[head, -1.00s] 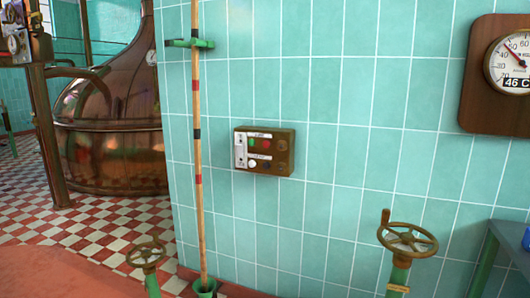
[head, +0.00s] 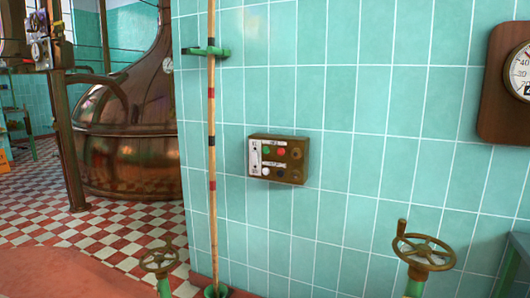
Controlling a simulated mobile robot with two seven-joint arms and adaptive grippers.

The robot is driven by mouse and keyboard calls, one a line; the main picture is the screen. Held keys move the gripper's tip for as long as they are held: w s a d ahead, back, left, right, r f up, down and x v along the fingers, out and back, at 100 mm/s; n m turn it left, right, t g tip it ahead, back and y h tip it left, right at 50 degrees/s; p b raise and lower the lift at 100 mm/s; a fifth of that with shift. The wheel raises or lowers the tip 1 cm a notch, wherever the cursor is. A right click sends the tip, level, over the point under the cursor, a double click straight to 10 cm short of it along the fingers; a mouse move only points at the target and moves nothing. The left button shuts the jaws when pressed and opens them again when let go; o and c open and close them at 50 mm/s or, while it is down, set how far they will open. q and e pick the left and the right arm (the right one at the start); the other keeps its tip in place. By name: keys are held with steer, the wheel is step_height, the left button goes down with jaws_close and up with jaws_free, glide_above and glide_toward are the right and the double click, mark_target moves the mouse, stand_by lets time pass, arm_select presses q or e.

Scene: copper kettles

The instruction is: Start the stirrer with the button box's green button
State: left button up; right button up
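The button box (head: 300,166) is a small brown box fixed to the turquoise tiled wall, near the middle of the head view. Its front has a white plate at the left. The green button (head: 267,149) is in the upper row, with a red button (head: 281,151) to its right. A white button and a dark button sit in the lower row. The labels are too small to read. Neither of my grippers is in view.
A striped wooden pole (head: 212,120) stands in a green wall bracket (head: 205,52) left of the box. Two valve handwheels (head: 424,252) and (head: 159,260) stand in front of the wall. A copper kettle (head: 130,130) is at the left, a gauge (head: 518,70) at the right.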

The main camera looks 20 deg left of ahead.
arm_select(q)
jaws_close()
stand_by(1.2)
